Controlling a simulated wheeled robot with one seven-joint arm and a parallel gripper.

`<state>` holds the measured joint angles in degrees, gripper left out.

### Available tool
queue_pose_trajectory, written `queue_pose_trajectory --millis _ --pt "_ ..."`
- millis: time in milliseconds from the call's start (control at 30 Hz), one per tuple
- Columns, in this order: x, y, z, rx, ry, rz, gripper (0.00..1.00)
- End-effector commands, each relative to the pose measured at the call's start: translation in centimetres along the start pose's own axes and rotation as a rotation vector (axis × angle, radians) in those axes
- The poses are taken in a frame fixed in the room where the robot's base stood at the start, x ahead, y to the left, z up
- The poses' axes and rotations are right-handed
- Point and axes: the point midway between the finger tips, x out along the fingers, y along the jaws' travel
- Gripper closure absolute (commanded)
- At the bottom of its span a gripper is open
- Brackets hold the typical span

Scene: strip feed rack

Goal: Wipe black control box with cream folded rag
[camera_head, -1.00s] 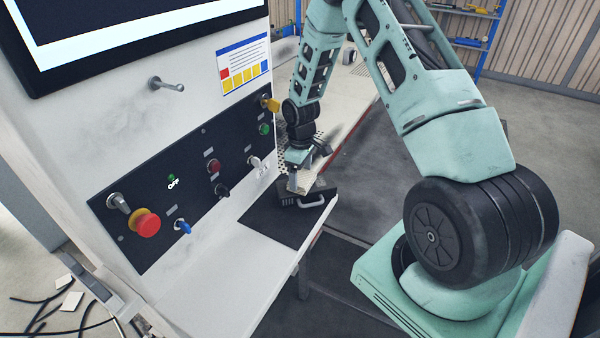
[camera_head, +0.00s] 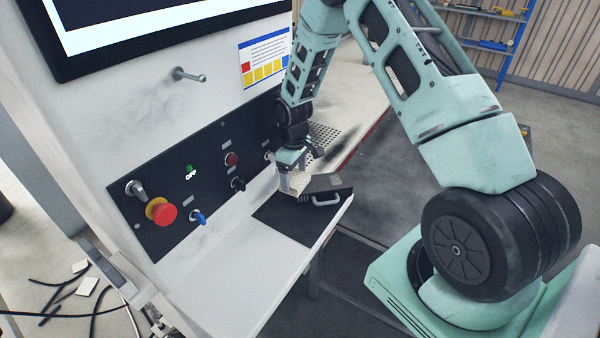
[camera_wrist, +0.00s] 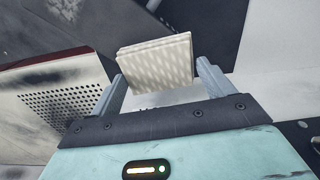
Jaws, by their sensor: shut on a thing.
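The black control box (camera_head: 332,186) lies on a dark mat (camera_head: 283,220) on the white ledge, its light handle facing the front edge. Its top shows a pale grey smudge. My gripper (camera_head: 293,182) is shut on the cream folded rag (camera_wrist: 155,60), holding it between both fingers at the box's left end. In the head view the rag (camera_head: 297,183) is small and partly covered by the gripper. Whether it touches the box is hard to tell. In the wrist view the rag's patterned face is clear, and the box is hard to pick out.
The upright control panel (camera_head: 215,181) with a red button (camera_head: 161,211), knobs and switches stands close left of my gripper. A peg (camera_head: 188,75) juts from the wall above. A perforated plate (camera_head: 322,134) lies behind. The ledge's near part is clear.

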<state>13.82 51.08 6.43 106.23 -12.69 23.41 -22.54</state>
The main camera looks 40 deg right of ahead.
Motion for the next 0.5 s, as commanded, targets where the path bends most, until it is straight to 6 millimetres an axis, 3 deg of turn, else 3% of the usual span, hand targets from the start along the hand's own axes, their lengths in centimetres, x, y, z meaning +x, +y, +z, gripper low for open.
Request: queue_pose_trajectory --millis 500 --pt "0.2 2.7 3.2 0.005 -0.001 0.000 0.40"
